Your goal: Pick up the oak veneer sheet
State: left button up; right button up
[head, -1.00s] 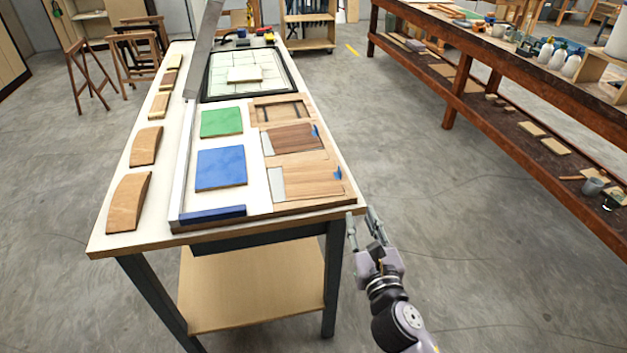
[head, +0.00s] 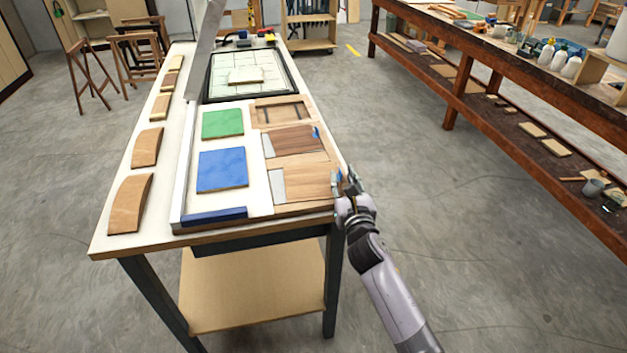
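The light oak veneer sheet (head: 303,184) lies flat in the front bay of the wooden tray, at the near right of the table. A pale strip borders its left end. My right gripper (head: 345,181) is at the sheet's right edge, over the corner where a blue tab showed before; the gripper now hides most of that spot. Its fingertips are small here, and I cannot tell whether they are apart or closed on the edge. My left gripper is not in view.
A darker veneer sheet (head: 292,141) lies in the bay behind. Blue (head: 222,170) and green (head: 222,124) squares lie to the left, with curved wooden blocks (head: 130,204) along the table's left edge. Floor right of the table is clear.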

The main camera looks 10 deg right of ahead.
jog(key=shift+w, duration=1.05)
grip_shut()
